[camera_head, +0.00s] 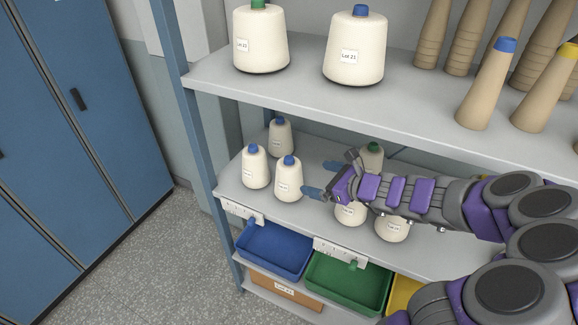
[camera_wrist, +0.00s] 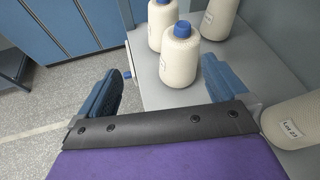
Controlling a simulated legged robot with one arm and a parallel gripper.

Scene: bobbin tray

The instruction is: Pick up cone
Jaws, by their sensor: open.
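Cream yarn cones stand upright on the middle shelf. The nearest blue-tipped cone (camera_head: 289,184) is just left of my gripper (camera_head: 322,178). Another blue-tipped cone (camera_head: 256,172) stands left of it, and a third (camera_head: 281,140) stands behind. My gripper is open and empty, with its blue fingers spread. In the wrist view, a blue-capped cone (camera_wrist: 181,62) stands beyond the gap between the fingers of my gripper (camera_wrist: 160,90), apart from them. A green-tipped cone (camera_head: 371,162) is behind my arm. Two more cones are partly hidden by my arm.
The upper shelf (camera_head: 300,105) holds two large cones and several tan bobbins. A blue post (camera_head: 195,130) stands at the shelf's left. A blue tray (camera_head: 272,262) and a green tray (camera_head: 330,295) are below. A labelled cone (camera_wrist: 292,122) is close to the right finger.

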